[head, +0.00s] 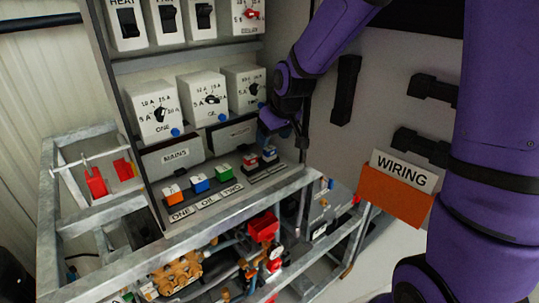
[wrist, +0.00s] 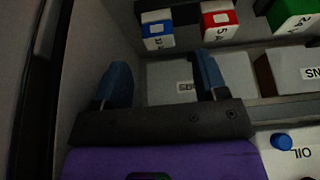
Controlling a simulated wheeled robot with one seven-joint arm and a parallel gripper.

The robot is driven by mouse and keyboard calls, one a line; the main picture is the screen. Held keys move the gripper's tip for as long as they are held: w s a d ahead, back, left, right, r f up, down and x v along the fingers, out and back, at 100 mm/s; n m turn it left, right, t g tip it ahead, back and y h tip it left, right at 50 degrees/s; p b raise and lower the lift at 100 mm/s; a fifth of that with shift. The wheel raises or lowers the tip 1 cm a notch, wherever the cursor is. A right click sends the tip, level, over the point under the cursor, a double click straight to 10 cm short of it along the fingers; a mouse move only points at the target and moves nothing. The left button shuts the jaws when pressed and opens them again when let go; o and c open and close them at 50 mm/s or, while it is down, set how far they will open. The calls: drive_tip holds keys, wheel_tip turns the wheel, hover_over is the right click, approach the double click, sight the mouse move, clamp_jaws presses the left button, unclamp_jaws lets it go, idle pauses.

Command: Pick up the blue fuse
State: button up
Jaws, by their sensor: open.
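A small blue fuse with a white label (wrist: 158,29) stands on the shelf ahead of my gripper in the wrist view. In the head view this blue block (head: 269,154) is at the right end of the row. My gripper (wrist: 162,68) is open, with nothing between its two blue fingers; the blue fuse lies beyond the fingertips, roughly in line with the gap. In the head view my gripper (head: 284,136) is just above the right end of the shelf. Another blue block (head: 200,183) stands further left, between an orange block and a green block.
A red fuse (wrist: 220,20) stands beside the blue one, with a green fuse (wrist: 293,14) further along. Grey boxes, one marked MAINS (head: 173,157), line the back of the shelf. Switch boxes (head: 202,98) rise above. A side panel (head: 345,130) is close on the right.

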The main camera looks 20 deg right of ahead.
sight(268, 147)
drive_tip(key=shift+x, duration=2.6)
drive_tip(key=c, duration=1)
drive_tip(key=shift+r, duration=0.15)
drive_tip(key=shift+r, duration=0.5)
drive_tip(key=shift+r, duration=0.15)
